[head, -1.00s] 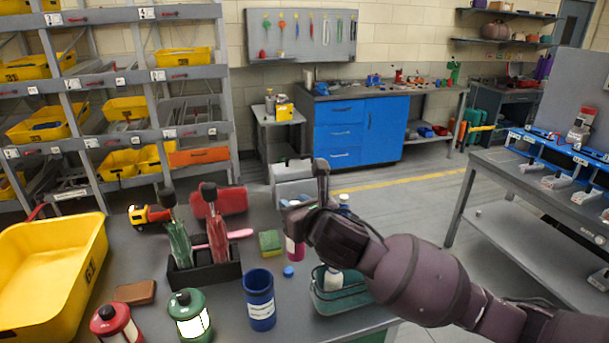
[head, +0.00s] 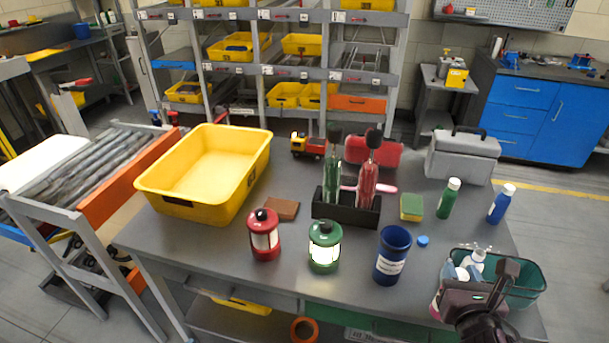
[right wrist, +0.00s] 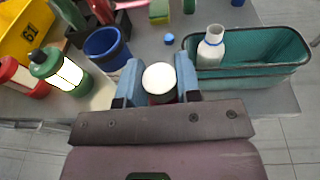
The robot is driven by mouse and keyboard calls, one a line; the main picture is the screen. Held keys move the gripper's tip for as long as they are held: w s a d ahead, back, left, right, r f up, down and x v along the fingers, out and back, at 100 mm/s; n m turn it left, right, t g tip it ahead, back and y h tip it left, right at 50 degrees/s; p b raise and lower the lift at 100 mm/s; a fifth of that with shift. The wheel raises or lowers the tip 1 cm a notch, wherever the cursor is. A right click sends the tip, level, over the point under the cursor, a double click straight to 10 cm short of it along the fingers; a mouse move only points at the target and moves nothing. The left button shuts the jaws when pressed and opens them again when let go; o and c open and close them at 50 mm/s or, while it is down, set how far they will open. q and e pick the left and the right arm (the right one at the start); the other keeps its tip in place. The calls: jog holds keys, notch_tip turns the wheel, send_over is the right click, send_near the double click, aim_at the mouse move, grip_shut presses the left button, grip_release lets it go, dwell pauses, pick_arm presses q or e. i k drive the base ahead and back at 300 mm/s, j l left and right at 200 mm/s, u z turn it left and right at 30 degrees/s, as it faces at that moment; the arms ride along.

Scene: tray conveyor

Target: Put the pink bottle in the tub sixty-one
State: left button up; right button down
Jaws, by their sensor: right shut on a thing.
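The yellow tub marked 61 (head: 178,207) stands empty at the left of the table. Its label shows in the right wrist view on the tub's wall (right wrist: 14,45). My right gripper (head: 463,271) is at the table's front right, in front of the green bin. It is shut on the pink bottle, whose white cap (right wrist: 159,78) shows between the fingers in the right wrist view. A bit of pink (head: 435,309) shows beside the gripper in the head view; most of the bottle is hidden. My left gripper is not in view.
Between gripper and tub stand a blue cup (head: 392,256), a green lantern (head: 324,246), a red lantern (head: 264,236) and a black holder (head: 345,209) with tall bottles. A green bin (head: 525,290) holds a white bottle (right wrist: 211,46). Green (head: 448,198) and blue bottles (head: 501,204) stand behind.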

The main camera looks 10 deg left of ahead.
aim_at(215, 194)
jog(key=j, duration=0.6)
jog(key=i+j+u, duration=0.15)
jog(key=j, duration=1)
jog(key=i+j+u, duration=0.15)
jog(key=j, duration=1)
